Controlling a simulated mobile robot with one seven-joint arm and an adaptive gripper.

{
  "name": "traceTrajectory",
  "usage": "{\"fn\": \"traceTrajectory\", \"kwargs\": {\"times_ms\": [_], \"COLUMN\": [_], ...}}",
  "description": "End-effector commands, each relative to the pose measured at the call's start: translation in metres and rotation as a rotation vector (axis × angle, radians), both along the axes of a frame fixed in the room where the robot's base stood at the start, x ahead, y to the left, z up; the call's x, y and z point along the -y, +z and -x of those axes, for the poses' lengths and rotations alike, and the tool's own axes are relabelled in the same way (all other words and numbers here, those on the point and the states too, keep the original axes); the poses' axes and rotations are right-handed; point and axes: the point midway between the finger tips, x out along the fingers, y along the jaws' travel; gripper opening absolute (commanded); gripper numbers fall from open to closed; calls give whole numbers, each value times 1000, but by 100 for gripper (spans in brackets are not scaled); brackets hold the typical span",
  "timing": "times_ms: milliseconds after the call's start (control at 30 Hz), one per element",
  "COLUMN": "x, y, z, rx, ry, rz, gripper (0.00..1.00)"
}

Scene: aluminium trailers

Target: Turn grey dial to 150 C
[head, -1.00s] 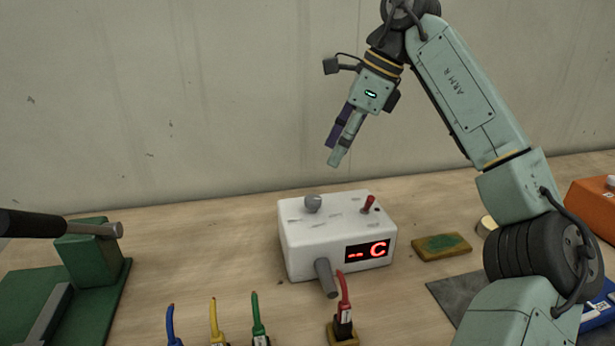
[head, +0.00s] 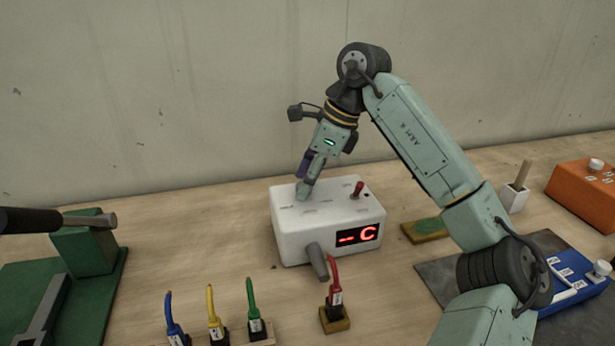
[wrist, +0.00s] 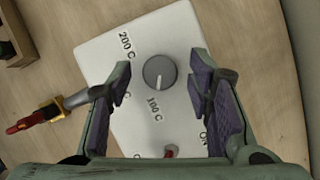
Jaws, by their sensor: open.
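The grey dial (wrist: 159,72) sits on top of the white box (head: 300,240). In the wrist view it lies between my open gripper's fingers, with space on both sides. Its pale pointer line points down toward the 100 C label (wrist: 154,108); a 200 C label (wrist: 127,46) is at its upper left. The red display (head: 358,235) reads "-- C". A red toggle switch (head: 357,189) stands at the back right of the box top.
A grey plug (head: 317,262) sticks out of the box's front. A red-handled connector (head: 334,290) stands before it, with blue, yellow and green ones (head: 253,310) to the left. A green-topped pad (head: 425,230) lies right of the box.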

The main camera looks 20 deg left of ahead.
Motion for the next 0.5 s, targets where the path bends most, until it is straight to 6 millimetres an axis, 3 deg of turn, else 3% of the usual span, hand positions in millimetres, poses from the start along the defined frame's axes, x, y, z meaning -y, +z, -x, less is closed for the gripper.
{"fn": "traceTrajectory", "kwargs": {"times_ms": [67,500], "x": [0,0], "y": [0,0], "z": [0,0], "rx": [0,0], "ry": [0,0], "rz": [0,0], "gripper": [47,18]}}
